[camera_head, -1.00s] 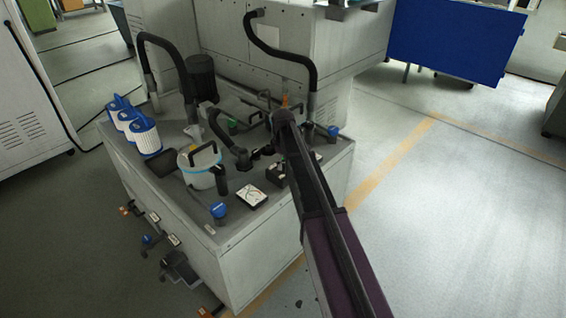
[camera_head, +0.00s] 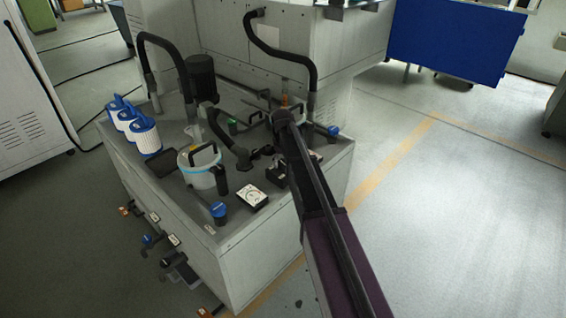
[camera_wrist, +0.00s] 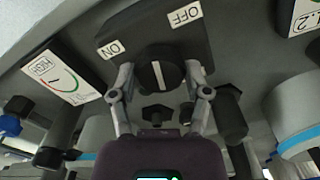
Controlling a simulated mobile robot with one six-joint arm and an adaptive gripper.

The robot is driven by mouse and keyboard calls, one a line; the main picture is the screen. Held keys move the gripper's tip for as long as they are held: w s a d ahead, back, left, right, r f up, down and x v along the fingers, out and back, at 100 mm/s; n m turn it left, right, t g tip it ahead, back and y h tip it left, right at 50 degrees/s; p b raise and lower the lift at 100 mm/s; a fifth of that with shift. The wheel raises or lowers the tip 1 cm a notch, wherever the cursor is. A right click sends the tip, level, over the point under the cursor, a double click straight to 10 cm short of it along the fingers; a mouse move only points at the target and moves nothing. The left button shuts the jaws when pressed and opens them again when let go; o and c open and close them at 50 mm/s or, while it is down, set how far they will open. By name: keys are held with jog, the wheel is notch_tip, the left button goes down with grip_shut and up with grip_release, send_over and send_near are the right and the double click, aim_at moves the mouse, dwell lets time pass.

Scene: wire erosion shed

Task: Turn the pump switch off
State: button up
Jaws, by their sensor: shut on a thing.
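The pump switch is a dark box (camera_wrist: 152,32) with a round black knob (camera_wrist: 160,76) in the wrist view. A white line on the knob points up the picture, tilted slightly left, between the ON label (camera_wrist: 111,49) on the left and the OFF label (camera_wrist: 185,15) at the upper right. Both labels appear upside down. My gripper (camera_wrist: 160,80) has one finger on each side of the knob and is shut on it. In the head view the switch box (camera_head: 278,174) is partly hidden by my arm, and the fingertips are not clear.
A white dial gauge (camera_wrist: 60,75) is left of the switch. A bucket (camera_head: 203,168), blue-capped valve (camera_head: 218,210), white filters (camera_head: 145,134) and black hoses (camera_head: 178,60) crowd the tank top (camera_head: 235,228). Open floor (camera_head: 440,230) lies to the right.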

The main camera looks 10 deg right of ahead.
jog(key=shift+m, duration=1.7)
jog(key=o, duration=1.1)
jog(key=shift+o, duration=0.2)
jog(key=shift+n, duration=0.4)
